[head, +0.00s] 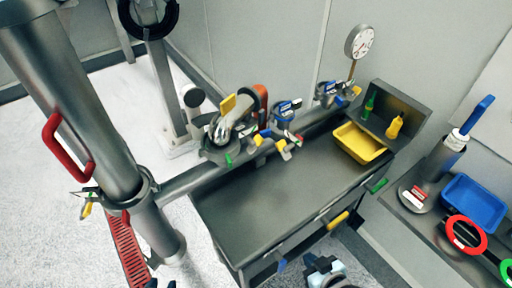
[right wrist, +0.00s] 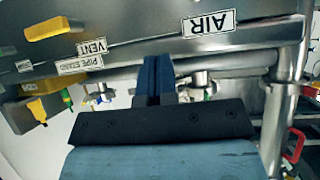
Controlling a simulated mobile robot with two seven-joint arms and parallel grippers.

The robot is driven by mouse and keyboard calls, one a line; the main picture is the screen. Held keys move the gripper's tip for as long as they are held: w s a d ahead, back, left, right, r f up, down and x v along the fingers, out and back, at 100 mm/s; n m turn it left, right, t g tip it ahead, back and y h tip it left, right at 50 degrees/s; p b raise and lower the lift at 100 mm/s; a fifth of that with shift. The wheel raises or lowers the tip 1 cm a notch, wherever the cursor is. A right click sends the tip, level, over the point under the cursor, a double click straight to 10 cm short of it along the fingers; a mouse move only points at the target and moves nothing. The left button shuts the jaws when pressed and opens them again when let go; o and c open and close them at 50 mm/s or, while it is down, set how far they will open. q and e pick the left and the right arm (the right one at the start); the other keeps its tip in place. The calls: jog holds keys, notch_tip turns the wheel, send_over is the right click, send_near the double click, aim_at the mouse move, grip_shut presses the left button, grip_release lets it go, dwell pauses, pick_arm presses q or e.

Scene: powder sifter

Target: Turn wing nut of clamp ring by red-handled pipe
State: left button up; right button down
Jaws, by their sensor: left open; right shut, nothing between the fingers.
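The grey pipe with a red handle (head: 68,146) stands tilted at the left in the head view. A clamp ring (head: 138,194) circles it at a joint, and a small wing nut with yellow and green parts (head: 87,206) sticks out on the ring's left side. My left gripper (head: 161,285) barely shows at the bottom edge, its dark fingertips apart, below and away from the ring. My right gripper (head: 322,266) is near the bench's front, far right of the ring. In the right wrist view its blue fingers (right wrist: 158,78) are shut and empty. A red handle (right wrist: 294,145) shows at that view's right edge.
A steel bench (head: 285,200) fills the middle, with a yellow tray (head: 360,143) at its back. A horizontal pipe (head: 195,180) with valves runs behind it to the clamped pipe.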

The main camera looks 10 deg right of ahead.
aim_at(257, 148)
dwell(0.3)
jog(key=c, duration=1.7)
grip_release()
jog(key=o, duration=1.5)
jog(key=w+a+r+n, duration=0.1)
jog(key=w+r, duration=0.1)
jog(key=w, duration=0.1)
jog(key=w+a+r+n, duration=0.2)
jog(key=w+r, duration=0.1)
jog(key=w+a+r+n, duration=0.1)
jog(key=w+a+r, duration=0.1)
jog(key=w+r, duration=0.1)
jog(key=shift+w+t+b, duration=0.1)
jog(key=shift+t+b, duration=0.2)
jog(key=shift+t, duration=0.1)
jog(key=w+a+r+n+t+h, duration=0.1)
jog(key=w+r+n, duration=0.15)
jog(key=r, duration=0.35)
jog(key=w+a+r+n+t, duration=0.1)
jog(key=w+r+n+t, duration=0.1)
jog(key=w+r, duration=0.3)
jog(key=shift+m, duration=0.25)
jog(key=x, duration=0.5)
jog(key=p+x, duration=0.1)
jog(key=x, duration=0.5)
jog(key=shift+w+a+p, duration=0.25)
jog(key=shift+w+p, duration=0.05)
jog(key=shift+w+f, duration=0.2)
jog(key=shift+w, duration=0.15)
